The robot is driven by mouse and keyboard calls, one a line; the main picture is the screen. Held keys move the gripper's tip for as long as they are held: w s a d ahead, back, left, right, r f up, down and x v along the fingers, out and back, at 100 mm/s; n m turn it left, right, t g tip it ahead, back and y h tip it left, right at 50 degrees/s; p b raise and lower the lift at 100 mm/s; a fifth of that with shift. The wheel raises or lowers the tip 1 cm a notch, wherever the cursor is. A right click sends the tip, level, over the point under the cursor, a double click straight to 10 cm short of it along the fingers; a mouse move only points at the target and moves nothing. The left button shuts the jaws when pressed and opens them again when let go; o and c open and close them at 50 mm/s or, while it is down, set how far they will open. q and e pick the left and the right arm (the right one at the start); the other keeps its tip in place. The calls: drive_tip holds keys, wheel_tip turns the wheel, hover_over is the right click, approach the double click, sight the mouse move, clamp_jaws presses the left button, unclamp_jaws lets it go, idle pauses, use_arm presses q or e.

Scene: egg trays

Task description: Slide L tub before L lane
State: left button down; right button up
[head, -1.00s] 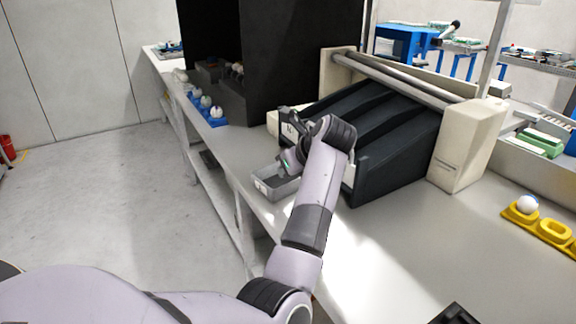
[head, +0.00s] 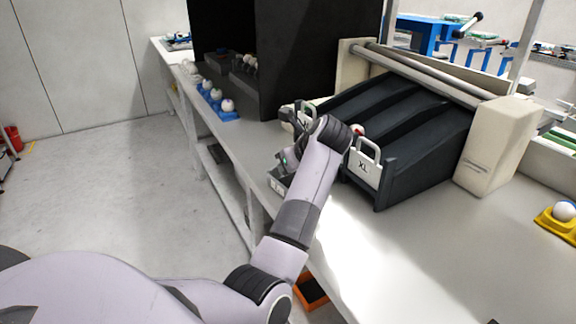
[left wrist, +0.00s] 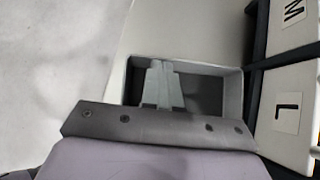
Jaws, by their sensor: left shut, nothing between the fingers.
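The L tub, a small grey open box, lies on the counter in the left wrist view (left wrist: 232,72), beside the lane front marked L (left wrist: 289,125). In the head view the tub (head: 277,184) is mostly hidden behind my left arm. My left gripper (left wrist: 162,68) is shut and empty, its fingertips reaching down into the tub near its far wall. I cannot tell whether they touch that wall. In the head view my left gripper (head: 284,167) is partly hidden by its own wrist. My right gripper cannot be made out.
The lane front marked M (left wrist: 293,12) adjoins the L one. A blue egg tray (head: 226,114) stands further along the counter, before a black booth (head: 318,50). The counter's left edge is close.

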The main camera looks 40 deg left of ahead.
idle(0.4)
use_arm(q)
drive_tip(key=shift+w+a+b, duration=0.15)
drive_tip(key=shift+a+b, duration=0.05)
drive_tip(key=shift+a, duration=0.35)
drive_tip(key=shift+w+a+b, duration=0.15)
drive_tip(key=shift+a+b, duration=0.05)
drive_tip(key=shift+a, duration=0.35)
